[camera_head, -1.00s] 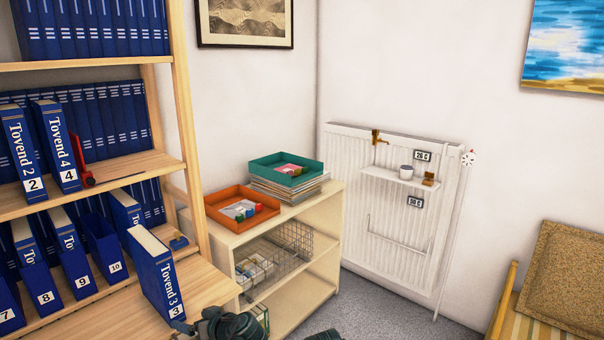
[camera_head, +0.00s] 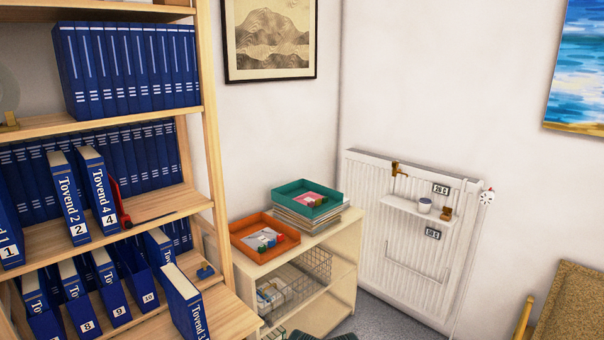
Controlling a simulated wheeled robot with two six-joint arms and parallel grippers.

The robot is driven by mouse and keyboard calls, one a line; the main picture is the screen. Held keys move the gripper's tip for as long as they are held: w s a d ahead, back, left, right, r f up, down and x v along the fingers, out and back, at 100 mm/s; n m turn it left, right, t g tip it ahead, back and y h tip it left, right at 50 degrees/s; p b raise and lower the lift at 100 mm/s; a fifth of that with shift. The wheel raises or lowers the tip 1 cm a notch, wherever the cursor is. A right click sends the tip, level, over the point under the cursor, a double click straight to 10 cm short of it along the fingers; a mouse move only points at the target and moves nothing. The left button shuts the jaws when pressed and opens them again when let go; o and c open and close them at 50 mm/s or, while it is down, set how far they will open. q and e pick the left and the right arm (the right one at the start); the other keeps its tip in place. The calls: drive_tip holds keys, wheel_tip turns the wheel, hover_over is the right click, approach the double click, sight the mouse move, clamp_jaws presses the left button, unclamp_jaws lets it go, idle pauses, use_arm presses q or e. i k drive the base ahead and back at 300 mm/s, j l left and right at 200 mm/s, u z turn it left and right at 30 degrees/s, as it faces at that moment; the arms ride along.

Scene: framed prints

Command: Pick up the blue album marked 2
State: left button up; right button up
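The blue album marked 2 (camera_head: 70,201) stands upright on the middle shelf of the wooden bookcase at the left, its spine facing me with "Tovend 2" on it. The blue album marked 4 (camera_head: 98,192) stands just to its right, and the album marked 1 (camera_head: 9,232) is further left at the picture's edge. No gripper can be made out clearly. Only a dark shape shows at the bottom edge, and I cannot tell what it is.
A red object (camera_head: 119,203) stands right of album 4. Albums 8, 9 and 10 (camera_head: 139,280) are on the shelf below, with album 3 (camera_head: 184,301) jutting forward. A low cabinet (camera_head: 318,262) holds an orange tray (camera_head: 247,226) and a teal tray (camera_head: 293,190). A radiator (camera_head: 415,255) is behind.

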sight(59, 167)
drive_tip(key=u, duration=1.5)
